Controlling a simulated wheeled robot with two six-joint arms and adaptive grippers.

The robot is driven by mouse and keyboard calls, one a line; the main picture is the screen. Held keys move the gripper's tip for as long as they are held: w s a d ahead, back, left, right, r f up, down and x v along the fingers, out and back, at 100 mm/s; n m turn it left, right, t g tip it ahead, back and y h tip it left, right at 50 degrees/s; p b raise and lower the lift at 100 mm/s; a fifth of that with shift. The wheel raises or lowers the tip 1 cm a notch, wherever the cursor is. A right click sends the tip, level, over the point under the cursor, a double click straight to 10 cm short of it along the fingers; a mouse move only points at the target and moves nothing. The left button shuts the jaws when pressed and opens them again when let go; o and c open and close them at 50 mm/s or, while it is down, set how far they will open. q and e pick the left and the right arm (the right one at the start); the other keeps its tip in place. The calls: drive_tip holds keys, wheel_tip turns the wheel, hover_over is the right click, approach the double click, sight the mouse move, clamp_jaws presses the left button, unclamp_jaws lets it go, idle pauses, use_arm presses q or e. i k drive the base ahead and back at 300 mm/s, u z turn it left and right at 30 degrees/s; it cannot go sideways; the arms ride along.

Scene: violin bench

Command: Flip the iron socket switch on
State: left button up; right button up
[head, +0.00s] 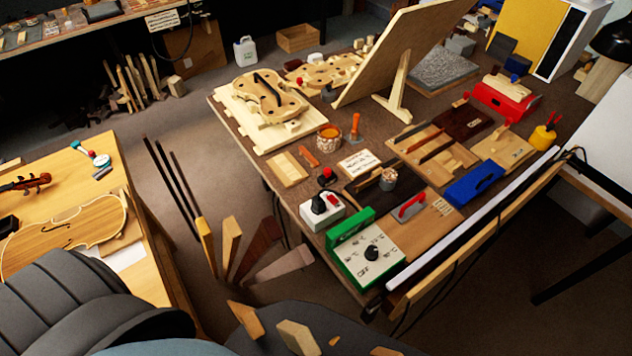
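A white socket box (322,212) stands near the front left edge of the brown bench. A black plug-like piece (318,204) sits on its left half and a small red part (334,199) is on its right half. The red part may be the switch; it is too small to tell its position. In front of the box is a green-framed control box (362,246) with a white face and a black dial near the word OFF. I see neither of my grippers in the head view.
The brown bench (247,137) is crowded. A small black-and-red item (327,177) stands just behind the socket box. A white tube-like bar (470,221) lies along the bench's right edge. A violin table (147,277) stands at left, with floor between.

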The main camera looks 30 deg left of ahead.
sight(330, 199)
drive_tip(key=u, duration=0.8)
drive_tip(key=k, duration=1.3)
drive_tip(key=u, duration=0.65)
drive_tip(key=i, duration=1.25)
drive_tip(key=z, duration=0.75)
